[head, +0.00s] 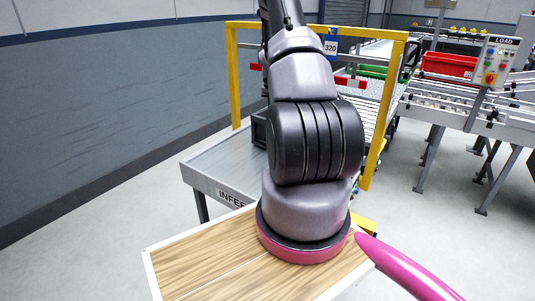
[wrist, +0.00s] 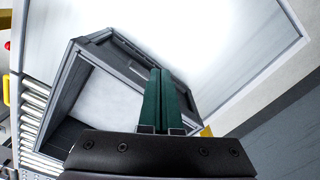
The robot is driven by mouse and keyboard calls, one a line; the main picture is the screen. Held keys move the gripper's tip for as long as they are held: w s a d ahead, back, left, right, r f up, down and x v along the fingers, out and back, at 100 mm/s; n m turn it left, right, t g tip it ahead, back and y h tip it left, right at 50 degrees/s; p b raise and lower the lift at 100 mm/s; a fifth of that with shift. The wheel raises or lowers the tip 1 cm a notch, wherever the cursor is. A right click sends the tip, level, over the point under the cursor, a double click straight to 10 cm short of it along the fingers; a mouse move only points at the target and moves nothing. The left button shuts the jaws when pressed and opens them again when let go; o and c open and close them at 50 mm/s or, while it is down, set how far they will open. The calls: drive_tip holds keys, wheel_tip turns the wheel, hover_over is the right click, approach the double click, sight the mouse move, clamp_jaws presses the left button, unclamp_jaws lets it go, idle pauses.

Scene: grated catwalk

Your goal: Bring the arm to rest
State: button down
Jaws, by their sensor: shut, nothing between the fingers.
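My arm (head: 315,140) rises from the lower middle of the head view, stretches forward and leaves the picture at the top. My gripper does not show in the head view. In the wrist view my gripper (wrist: 166,98) has its two green fingers together and empty. Behind the fingers in that view is a dark grey open crate (wrist: 72,88), with a pale floor and nothing seen inside. I cannot tell the gap between the fingertips and the crate. Part of the crate shows beside my arm in the head view (head: 258,130).
A pale infeed table (head: 215,168) lies beyond my arm. A yellow frame (head: 233,75) spans the roller conveyor. A red bin (head: 449,66) and a LOAD control panel (head: 497,62) stand at right. A wall (head: 100,110) bounds the left; the floor beside it is clear.

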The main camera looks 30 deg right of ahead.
drive_tip(key=shift+r, duration=0.4)
drive_tip(key=shift+r, duration=0.1)
drive_tip(key=s+a+r+n+t, duration=0.15)
drive_tip(key=s+a+r, duration=0.25)
drive_tip(key=a+r, duration=0.7)
drive_tip(key=s+a+r+t, duration=0.25)
drive_tip(key=a+r, duration=0.55)
drive_tip(key=r, duration=0.7)
drive_tip(key=s+a+r+t, duration=0.1)
drive_tip(key=s+a, duration=0.3)
drive_tip(key=s, duration=0.4)
drive_tip(key=s+a+r+n+t+y, duration=0.1)
drive_tip(key=s+a+r, duration=0.3)
drive_tip(key=s, duration=0.4)
drive_tip(key=s+a+r+n+t+y, duration=0.1)
drive_tip(key=s+a+r, duration=0.2)
drive_tip(key=s+a, duration=0.3)
drive_tip(key=shift+s+a+r, duration=0.15)
drive_tip(key=shift+s+a, duration=0.05)
drive_tip(key=shift+s, duration=0.7)
